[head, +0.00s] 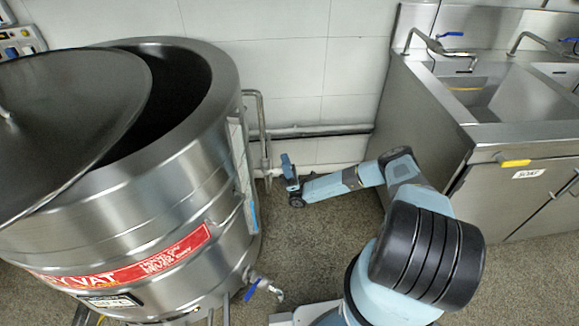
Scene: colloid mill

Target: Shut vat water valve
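The large steel vat (165,215) stands at the left with its round lid tilted open. A water pipe (262,115) comes down beside it and reaches a fitting low by the wall. A small blue part (287,163) shows there, perhaps the valve's handle; it overlaps the end of my arm. My gripper (291,186) is down at this fitting, right of the vat. Its fingers are too small and partly hidden, so I cannot tell whether they touch or hold the blue part. Another valve with a blue lever (252,289) sits at the vat's lower front, apart from my gripper.
A steel sink unit (480,120) with taps and blue levers stands at the right. A horizontal pipe (330,130) runs along the tiled wall. A control panel (20,42) is at the upper left.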

